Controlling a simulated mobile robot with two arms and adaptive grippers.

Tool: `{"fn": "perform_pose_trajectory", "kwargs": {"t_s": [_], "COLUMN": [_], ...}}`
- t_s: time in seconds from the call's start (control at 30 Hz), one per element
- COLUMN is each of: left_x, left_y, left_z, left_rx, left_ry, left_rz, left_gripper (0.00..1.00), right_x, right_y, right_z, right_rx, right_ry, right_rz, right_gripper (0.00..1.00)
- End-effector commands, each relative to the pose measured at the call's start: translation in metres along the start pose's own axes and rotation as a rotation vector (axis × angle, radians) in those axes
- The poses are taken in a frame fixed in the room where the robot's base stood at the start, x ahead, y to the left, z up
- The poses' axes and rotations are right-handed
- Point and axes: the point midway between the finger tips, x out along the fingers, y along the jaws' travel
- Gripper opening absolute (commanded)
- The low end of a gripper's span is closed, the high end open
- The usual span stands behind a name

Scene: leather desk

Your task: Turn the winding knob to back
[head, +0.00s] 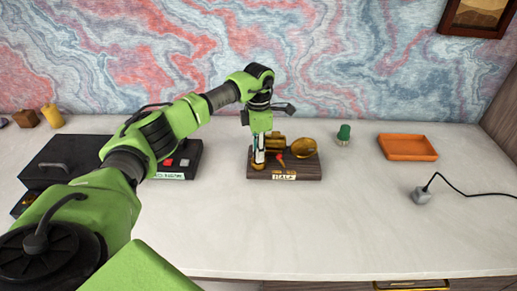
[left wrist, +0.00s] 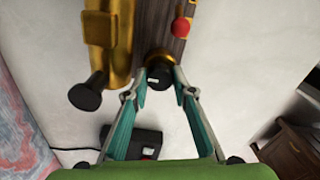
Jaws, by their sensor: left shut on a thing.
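A dark wooden base (head: 310,170) with brass parts stands on the desk in the head view, right of the middle. In the left wrist view the winding knob (left wrist: 159,75) is black with a white mark, set in a brass collar at the end of the wooden base. My left gripper (head: 258,163) points down at the base's left end. Its fingers (left wrist: 160,84) are shut on the knob from both sides. My right gripper is not in view.
A black box (head: 62,160) and a dark device with red and white buttons (head: 180,158) stand to the left. The front desk (head: 300,235) is clear.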

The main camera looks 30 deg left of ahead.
Motion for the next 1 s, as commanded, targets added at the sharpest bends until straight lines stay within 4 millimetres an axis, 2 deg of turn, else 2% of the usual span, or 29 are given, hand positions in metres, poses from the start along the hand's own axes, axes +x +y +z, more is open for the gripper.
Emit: {"fn": "perform_pose_trajectory", "kwargs": {"t_s": [1.0], "left_x": [-0.003], "left_y": [0.001], "left_z": [0.0], "left_rx": [-0.967], "left_ry": [-0.001], "left_rz": [0.002], "left_gripper": [0.03], "right_x": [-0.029], "right_y": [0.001], "right_z": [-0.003], "right_rx": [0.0], "right_ry": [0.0], "right_rz": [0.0], "right_gripper": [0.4]}}
